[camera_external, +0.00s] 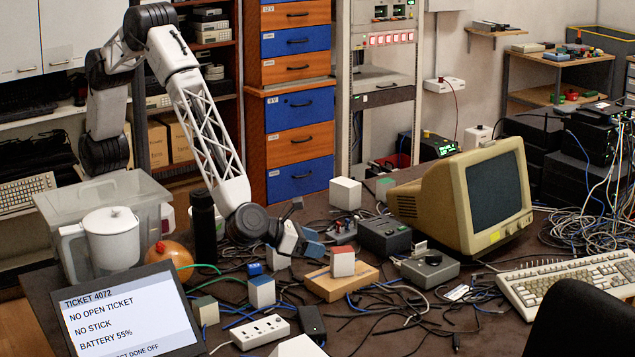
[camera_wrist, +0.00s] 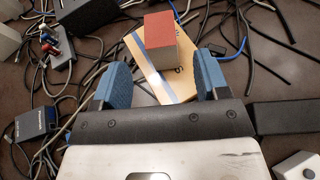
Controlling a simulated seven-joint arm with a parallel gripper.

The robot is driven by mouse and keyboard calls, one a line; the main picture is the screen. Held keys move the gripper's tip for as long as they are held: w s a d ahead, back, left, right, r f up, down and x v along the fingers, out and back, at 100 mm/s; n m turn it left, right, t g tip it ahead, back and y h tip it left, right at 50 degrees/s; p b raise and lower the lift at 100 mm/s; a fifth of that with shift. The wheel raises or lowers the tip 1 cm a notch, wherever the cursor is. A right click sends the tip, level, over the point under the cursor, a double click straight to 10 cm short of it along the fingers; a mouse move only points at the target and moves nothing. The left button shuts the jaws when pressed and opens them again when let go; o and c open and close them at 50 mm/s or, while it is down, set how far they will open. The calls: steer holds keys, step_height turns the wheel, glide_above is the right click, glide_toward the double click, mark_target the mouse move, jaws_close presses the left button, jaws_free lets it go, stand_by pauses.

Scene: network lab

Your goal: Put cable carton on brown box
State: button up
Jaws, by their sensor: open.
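A small white carton with a red top (camera_external: 342,262), which I take as the cable carton, sits upright on the flat tan-brown box (camera_external: 322,286). In the wrist view the carton's red top (camera_wrist: 172,30) shows just beyond my fingertips, with the tan box (camera_wrist: 182,88) under it. My gripper (camera_external: 298,243) is open, its two blue fingers spread and nothing between them. In the wrist view my gripper (camera_wrist: 161,65) points toward the carton and stands apart from it. The carton's lower part is partly hidden in the wrist view.
A power strip (camera_external: 262,332), a grey device (camera_external: 430,268), a beige monitor (camera_external: 465,200) and loose cables crowd the table. A clear bin and white jug (camera_external: 110,245) stand at far left.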

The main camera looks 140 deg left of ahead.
steer(key=shift+v, duration=1.8)
steer(key=s+d+r+n+g+h, duration=0.1)
steer(key=s+d+r+n+h, duration=0.2)
steer(key=s+r, duration=0.5)
steer(key=s+d+r+n+g, duration=0.15)
steer(key=s+r+n, duration=0.4)
steer(key=s, duration=0.55)
steer(key=s+d+r+n+g+h, duration=0.15)
steer(key=s+d+r+n, duration=0.25)
steer(key=s+r, duration=0.4)
steer(key=s+d+r+n+h, duration=0.1)
steer(key=s+d+n+h, duration=0.1)
steer(key=s, duration=0.9)
steer(key=s+d+n+t+h, duration=0.1)
steer(key=s+d+n+h, duration=0.2)
steer(key=s+d, duration=0.4)
steer(key=s+d+r+n+h, duration=0.1)
steer(key=s+d+n+h, duration=0.2)
steer(key=s, duration=1.2)
steer(key=shift+d+r+n+t, duration=0.3)
steer(key=shift+d+n, duration=0.5)
steer(key=shift+n, duration=0.05)
